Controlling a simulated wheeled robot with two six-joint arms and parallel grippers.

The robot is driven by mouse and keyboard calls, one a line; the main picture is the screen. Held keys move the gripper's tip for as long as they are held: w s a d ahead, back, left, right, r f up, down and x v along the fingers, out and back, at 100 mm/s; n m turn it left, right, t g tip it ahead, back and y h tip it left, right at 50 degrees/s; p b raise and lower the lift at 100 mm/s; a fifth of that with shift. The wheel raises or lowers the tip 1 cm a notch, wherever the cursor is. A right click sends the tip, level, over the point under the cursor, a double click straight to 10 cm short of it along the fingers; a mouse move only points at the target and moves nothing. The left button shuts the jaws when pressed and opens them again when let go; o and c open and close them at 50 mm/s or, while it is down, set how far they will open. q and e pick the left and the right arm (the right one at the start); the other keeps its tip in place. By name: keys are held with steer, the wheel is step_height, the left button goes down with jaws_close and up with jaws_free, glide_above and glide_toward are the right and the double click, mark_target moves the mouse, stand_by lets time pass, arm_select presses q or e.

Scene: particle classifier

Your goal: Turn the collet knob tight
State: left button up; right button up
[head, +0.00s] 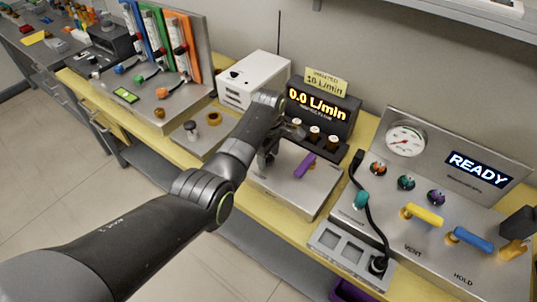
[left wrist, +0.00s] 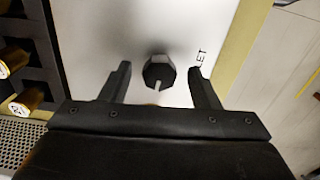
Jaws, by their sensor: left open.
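The collet knob (left wrist: 159,74) is a small dark many-sided knob with a pale line at its lower edge. It stands on a light panel beside lettering, of which "LET" can be read. My left gripper (left wrist: 160,70) is open, with one finger on each side of the knob and a gap on both sides. How far the fingertips reach down along it I cannot tell. In the head view my left gripper (head: 267,158) points down over the left part of the metal box (head: 318,192), and I cannot make out the knob there. My right gripper is not in view.
A purple lever (head: 305,166) is on the same box, right of my gripper. Behind is a display (head: 318,104) reading 0.0 L/min with several vials in front. A white box (head: 253,80) stands behind my arm. A gauge panel reading READY (head: 478,169) is at right.

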arm_select(q)
steer(key=c, duration=1)
